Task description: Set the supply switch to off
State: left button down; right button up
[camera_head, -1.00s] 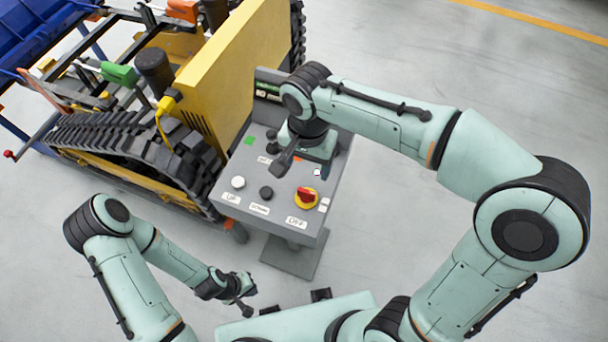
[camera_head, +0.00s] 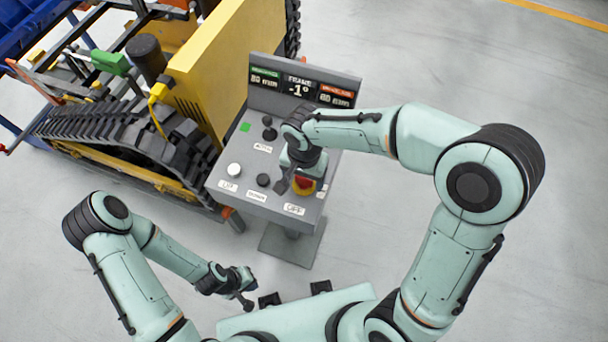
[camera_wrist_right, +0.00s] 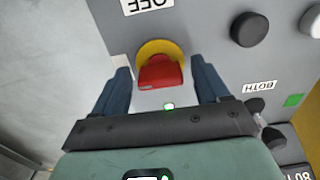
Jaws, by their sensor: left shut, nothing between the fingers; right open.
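The supply switch (camera_wrist_right: 160,73) is a red knob on a yellow round base on the grey control panel. In the right wrist view it lies between the two dark blue fingers of my right gripper (camera_wrist_right: 163,84), which is open, with a gap on each side of the knob. In the head view the switch (camera_head: 304,184) is partly covered by my right wrist. An "OFF" label (camera_wrist_right: 147,4) is on the panel by the switch. My left gripper (camera_head: 245,303) is shut and empty, low at the left, apart from the panel.
The panel (camera_head: 222,200) also has a white button (camera_head: 234,170), a dark button (camera_head: 263,180) and small black levers (camera_head: 269,128). A display (camera_head: 300,88) stands at its back. A yellow tracked carrier (camera_head: 215,60) stands left of the panel. The floor at right is clear.

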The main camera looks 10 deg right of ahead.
jog(key=c, duration=1.1)
jog(key=shift+o, duration=0.2)
jog(key=shift+n, duration=0.3)
jog(key=n, duration=0.3)
jog(key=shift+n, duration=0.3)
jog(key=n, duration=0.4)
jog(key=shift+r+n, duration=0.1)
jog(key=shift+n, duration=0.2)
jog(key=n, duration=0.4)
jog(key=shift+n, duration=2.5)
